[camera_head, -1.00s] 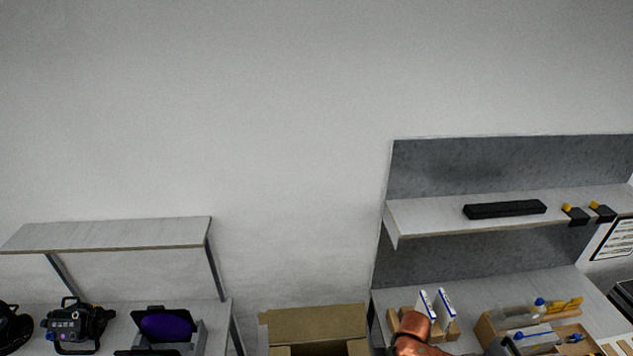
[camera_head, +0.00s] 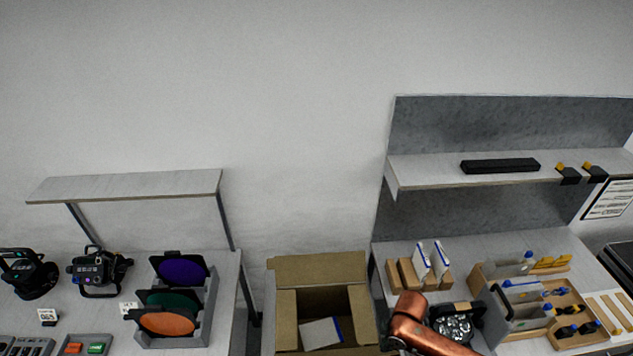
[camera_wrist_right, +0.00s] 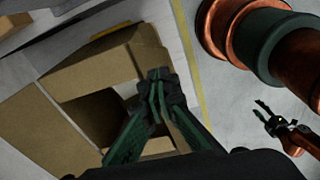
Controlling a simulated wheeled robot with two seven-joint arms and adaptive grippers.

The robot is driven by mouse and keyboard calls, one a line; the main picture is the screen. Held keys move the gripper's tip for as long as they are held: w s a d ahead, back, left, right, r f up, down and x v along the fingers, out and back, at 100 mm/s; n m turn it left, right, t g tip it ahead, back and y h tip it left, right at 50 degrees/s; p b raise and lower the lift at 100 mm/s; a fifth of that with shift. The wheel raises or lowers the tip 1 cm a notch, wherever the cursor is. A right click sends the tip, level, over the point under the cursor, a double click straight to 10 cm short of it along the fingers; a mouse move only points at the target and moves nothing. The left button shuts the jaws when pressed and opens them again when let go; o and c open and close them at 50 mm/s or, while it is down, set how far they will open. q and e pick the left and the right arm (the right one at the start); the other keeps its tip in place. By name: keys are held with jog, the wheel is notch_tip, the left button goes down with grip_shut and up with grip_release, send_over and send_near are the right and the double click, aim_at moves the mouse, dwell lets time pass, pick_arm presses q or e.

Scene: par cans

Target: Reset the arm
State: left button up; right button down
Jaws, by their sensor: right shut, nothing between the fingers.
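My right arm (camera_head: 425,330) shows copper-coloured at the bottom of the head view, right of the open cardboard box and in front of the right-hand bench. In the right wrist view my right gripper (camera_wrist_right: 157,80) has its green fingers together with nothing between them. The open cardboard box (camera_wrist_right: 85,70) lies behind the fingers there. Another small dark gripper (camera_wrist_right: 270,115) on a copper arm shows at the right of that view, probably my left one; its jaw state is unclear. My left arm does not show in the head view.
The cardboard box (camera_head: 320,268) holds a white and blue packet (camera_head: 322,332). The right bench has a par can (camera_head: 452,326), wooden trays (camera_head: 572,335) and a shelf (camera_head: 430,172) above. The left bench has lamps (camera_head: 100,270) and a rack of coloured filters (camera_head: 212,310).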

jog(key=s+a+m+t+y, duration=0.2)
jog(key=s+a+m, duration=0.2)
jog(key=s+m, duration=0.2)
jog(key=s+d+r+m+t+h, duration=0.15)
jog(key=s+d+m+h, duration=0.25)
jog(key=s+d+m, duration=1)
notch_tip(320, 180, down, 42)
jog(key=s+d+n+g+b, duration=0.2)
jog(key=n+b, duration=0.1)
jog(key=b, duration=1)
pick_arm(q)
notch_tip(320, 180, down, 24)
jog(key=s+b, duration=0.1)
jog(key=b, duration=1)
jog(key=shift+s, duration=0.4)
pick_arm(e)
jog(key=s+f, duration=1)
jog(key=f, duration=0.5)
jog(key=s+f, duration=1)
jog(key=f, duration=0.5)
jog(key=shift+s+g+y, duration=0.2)
jog(key=shift+g+y, duration=0.2)
jog(key=shift+g, duration=0.05)
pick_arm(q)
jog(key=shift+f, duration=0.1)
